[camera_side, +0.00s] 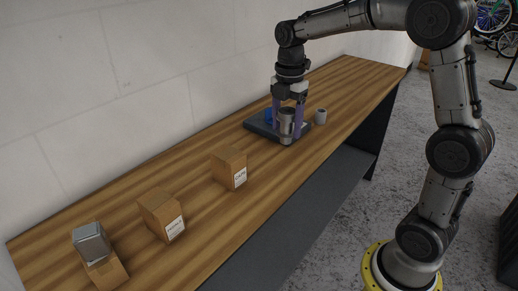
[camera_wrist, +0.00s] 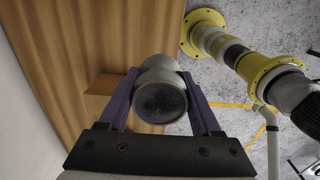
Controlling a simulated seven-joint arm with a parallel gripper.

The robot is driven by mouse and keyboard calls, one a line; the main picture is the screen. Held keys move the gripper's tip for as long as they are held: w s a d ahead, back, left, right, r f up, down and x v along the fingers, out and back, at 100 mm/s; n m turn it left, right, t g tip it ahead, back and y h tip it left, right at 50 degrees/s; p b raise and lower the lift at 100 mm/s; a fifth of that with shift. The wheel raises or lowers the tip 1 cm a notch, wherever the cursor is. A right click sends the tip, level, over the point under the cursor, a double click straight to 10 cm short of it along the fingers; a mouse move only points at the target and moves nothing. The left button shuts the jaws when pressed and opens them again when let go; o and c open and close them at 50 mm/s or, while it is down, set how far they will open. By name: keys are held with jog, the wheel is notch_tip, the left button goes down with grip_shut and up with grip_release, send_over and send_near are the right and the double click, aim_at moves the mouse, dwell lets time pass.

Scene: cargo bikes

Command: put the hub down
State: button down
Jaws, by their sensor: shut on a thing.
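The hub (camera_side: 286,124) is a grey metal cylinder. My gripper (camera_side: 287,120), with purple fingers, points down and is shut around it at the front edge of a dark tray (camera_side: 259,128). In the wrist view the hub (camera_wrist: 160,98) sits between the two purple fingers, its round dark end face toward the camera. I cannot tell whether its lower end touches the tray or the table.
The wooden bench (camera_side: 330,92) runs along a white wall. A blue thing (camera_side: 268,115) is by the tray, and a small grey cylinder (camera_side: 320,116) stands right of it. Cardboard boxes (camera_side: 229,167) (camera_side: 161,214) stand toward the near left; a metal tin (camera_side: 91,242) tops another.

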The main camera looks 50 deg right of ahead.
jog(key=w+f, duration=0.2)
jog(key=w, duration=0.1)
jog(key=w+d+f, duration=0.1)
jog(key=w+f, duration=0.2)
jog(key=w+d+f, duration=0.1)
jog(key=w+f, duration=0.1)
jog(key=w, duration=0.2)
jog(key=shift+f, duration=0.4)
jog(key=shift+w+d+f, duration=0.1)
jog(key=shift+w+f, duration=0.05)
jog(key=shift+f, duration=0.8)
jog(key=shift+w+f, duration=0.15)
jog(key=shift+f, duration=0.75)
jog(key=shift+f, duration=0.1)
jog(key=shift+c, duration=0.4)
grip_release()
jog(key=shift+f, duration=0.1)
